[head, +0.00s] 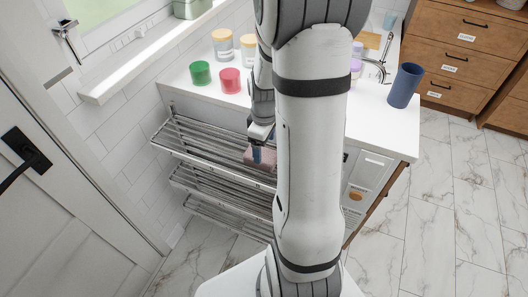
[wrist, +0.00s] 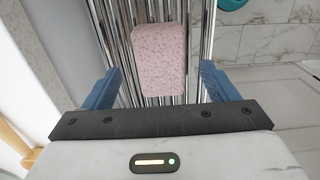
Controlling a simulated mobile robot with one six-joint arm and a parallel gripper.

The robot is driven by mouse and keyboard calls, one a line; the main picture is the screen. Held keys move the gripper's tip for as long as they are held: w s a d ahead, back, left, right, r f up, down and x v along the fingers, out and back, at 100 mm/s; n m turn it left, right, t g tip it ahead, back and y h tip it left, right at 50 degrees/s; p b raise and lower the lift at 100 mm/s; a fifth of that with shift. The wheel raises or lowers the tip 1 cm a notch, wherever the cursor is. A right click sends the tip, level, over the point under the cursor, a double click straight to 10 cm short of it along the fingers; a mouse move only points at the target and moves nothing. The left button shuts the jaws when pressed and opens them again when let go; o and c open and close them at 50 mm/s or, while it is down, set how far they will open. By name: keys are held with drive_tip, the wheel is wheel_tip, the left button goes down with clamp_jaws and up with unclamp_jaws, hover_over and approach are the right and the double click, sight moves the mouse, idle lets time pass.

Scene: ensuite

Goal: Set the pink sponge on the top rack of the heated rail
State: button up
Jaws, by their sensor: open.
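The pink sponge (wrist: 160,60) is a speckled block lying on the chrome bars of the heated rail's top rack (wrist: 185,90). In the head view the sponge (head: 262,158) is partly hidden by my gripper and arm. The top rack (head: 205,143) is the uppermost of three tiers on the left. My gripper (wrist: 158,88) is open, with a blue finger on each side and a gap between each finger and the sponge. In the head view my gripper (head: 262,150) is just over the sponge.
A white counter (head: 390,128) behind the rack holds a green cup (head: 200,73), a red cup (head: 230,80), lidded jars (head: 223,44) and a blue tumbler (head: 405,85). A door (head: 70,200) stands at the left. Marble floor (head: 440,210) is clear at the right.

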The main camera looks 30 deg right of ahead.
sight(264, 155)
wheel_tip(264, 155, up, 7)
drive_tip(key=s+a+r+m+t, duration=0.2)
drive_tip(key=s+a+r+m, duration=0.5)
drive_tip(key=s+a, duration=0.5)
drive_tip(key=shift+a+r+m+t, duration=0.3)
drive_tip(key=shift+a+r, duration=0.05)
drive_tip(key=shift+r, duration=0.8)
